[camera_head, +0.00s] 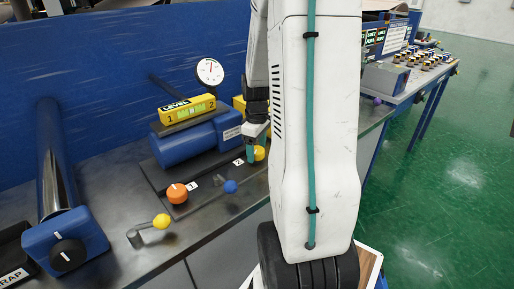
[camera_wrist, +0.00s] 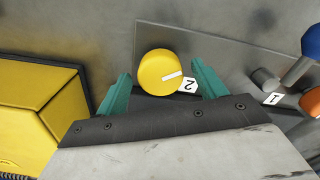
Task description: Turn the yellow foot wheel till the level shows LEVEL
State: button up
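The yellow foot wheel (camera_wrist: 158,72), with a white mark pointing right toward a "2" tag (camera_wrist: 188,86), sits between the teal fingers of my gripper (camera_wrist: 161,70) in the wrist view. The fingers are open, with a gap showing on each side of the wheel. In the head view my gripper (camera_head: 251,154) is down at the yellow wheel (camera_head: 260,153), partly covering it. The yellow level (camera_head: 187,110), marked 1 and 2, rests on the blue cylinder (camera_head: 190,144).
An orange wheel (camera_head: 177,193) tagged 1 and a blue-knobbed lever (camera_head: 230,187) are nearby. A yellow-knobbed crank (camera_head: 161,221) stands at the bench front. A dial gauge (camera_head: 210,71) stands behind the level. A yellow box (camera_wrist: 38,115) is beside my gripper in the wrist view.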

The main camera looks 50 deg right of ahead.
aim_at(257, 149)
notch_tip(257, 149, up, 8)
jog(key=shift+f, duration=0.1)
dwell(0.4)
dwell(0.5)
